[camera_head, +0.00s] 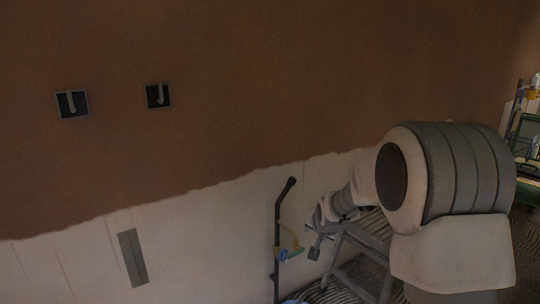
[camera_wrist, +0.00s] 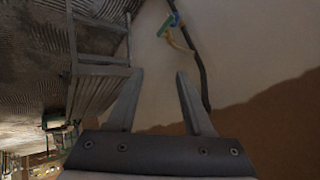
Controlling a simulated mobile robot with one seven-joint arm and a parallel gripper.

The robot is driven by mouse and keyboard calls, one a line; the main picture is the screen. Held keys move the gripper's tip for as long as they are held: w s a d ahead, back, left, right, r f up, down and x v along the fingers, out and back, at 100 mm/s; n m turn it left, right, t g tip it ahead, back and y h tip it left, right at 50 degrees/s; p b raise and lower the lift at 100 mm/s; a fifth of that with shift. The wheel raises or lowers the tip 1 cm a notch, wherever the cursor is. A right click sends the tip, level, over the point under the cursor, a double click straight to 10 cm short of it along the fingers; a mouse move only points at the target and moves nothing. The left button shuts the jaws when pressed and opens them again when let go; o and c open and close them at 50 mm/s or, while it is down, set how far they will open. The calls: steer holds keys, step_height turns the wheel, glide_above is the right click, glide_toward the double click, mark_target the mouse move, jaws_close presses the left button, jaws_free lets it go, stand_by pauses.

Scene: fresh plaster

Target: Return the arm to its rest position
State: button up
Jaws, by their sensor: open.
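My arm stretches in from the right in the head view, with a large white and grey joint nearest the camera. My gripper (camera_head: 312,241) is small and far off there, in front of the pale lower wall. In the wrist view my gripper (camera_wrist: 160,75) is open, its two grey fingers apart with nothing between them. The wall behind has brown plaster (camera_head: 250,90) above a ragged edge and a pale bare part (camera_head: 200,235) below.
A dark pole (camera_head: 279,240) with a blue-green and yellow piece (camera_head: 289,254) stands left of my gripper. A grey step stand (camera_head: 372,232) is beneath my arm, partly hidden. Two dark wall boxes (camera_head: 72,104) (camera_head: 157,95) and a grey plate (camera_head: 132,257) are left. A cluttered green rack (camera_head: 528,130) is far right.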

steer(key=s+d+r+n+g, duration=0.1)
steer(key=s+r, duration=0.5)
steer(key=s, duration=0.3)
steer(key=s+r+n, duration=0.2)
steer(key=s+r, duration=0.4)
steer(key=s, duration=0.2)
steer(key=s+n+g, duration=0.2)
steer(key=s+n, duration=0.1)
steer(key=s, duration=1.9)
step_height(320, 180, up, 28)
steer(key=p, duration=2.7)
steer(key=shift+w, duration=0.45)
steer(key=shift+f, duration=0.15)
